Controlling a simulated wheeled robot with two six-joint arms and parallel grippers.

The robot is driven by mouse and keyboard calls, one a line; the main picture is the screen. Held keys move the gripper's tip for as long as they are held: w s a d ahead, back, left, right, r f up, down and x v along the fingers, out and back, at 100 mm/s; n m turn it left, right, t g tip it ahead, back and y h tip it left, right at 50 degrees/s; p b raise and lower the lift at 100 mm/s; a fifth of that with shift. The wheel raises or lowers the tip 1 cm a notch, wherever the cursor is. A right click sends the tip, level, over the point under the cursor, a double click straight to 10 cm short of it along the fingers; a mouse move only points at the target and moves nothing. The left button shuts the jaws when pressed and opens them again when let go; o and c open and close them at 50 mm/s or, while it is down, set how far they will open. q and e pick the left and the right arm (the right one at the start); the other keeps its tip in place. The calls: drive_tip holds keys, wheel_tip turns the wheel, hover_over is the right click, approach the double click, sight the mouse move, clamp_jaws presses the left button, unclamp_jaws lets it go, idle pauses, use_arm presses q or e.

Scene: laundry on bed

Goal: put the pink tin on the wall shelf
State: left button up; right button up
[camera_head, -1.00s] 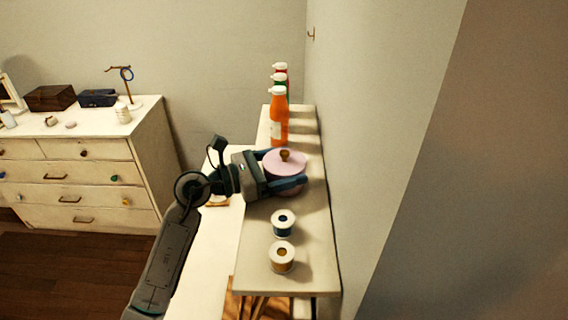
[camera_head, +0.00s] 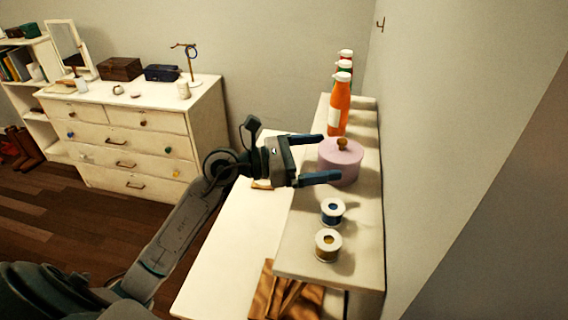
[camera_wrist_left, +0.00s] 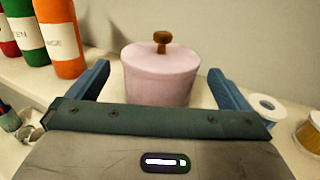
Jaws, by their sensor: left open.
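The pink tin (camera_head: 341,163), with a brown knob on its lid, stands upright on the wall shelf (camera_head: 335,275). My left gripper (camera_head: 322,158) is open, with its fingers just short of the tin and pointing at it. In the left wrist view the tin (camera_wrist_left: 160,78) stands beyond and between the two spread fingers, with a gap on each side. My right gripper is not in view.
Several bottles, the nearest orange (camera_head: 339,105), stand behind the tin on the shelf. A blue spool (camera_head: 332,211) and a yellow spool (camera_head: 328,243) stand in front of it. A white surface (camera_head: 225,245) lies lower left. A dresser (camera_head: 135,140) stands further left.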

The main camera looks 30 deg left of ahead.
use_arm(q)
drive_tip(key=b+v, duration=0.3)
drive_tip(key=v, duration=0.4)
drive_tip(key=shift+s+b, duration=0.2)
drive_tip(key=shift+b, duration=0.2)
drive_tip(key=shift+a, duration=0.15)
idle(0.5)
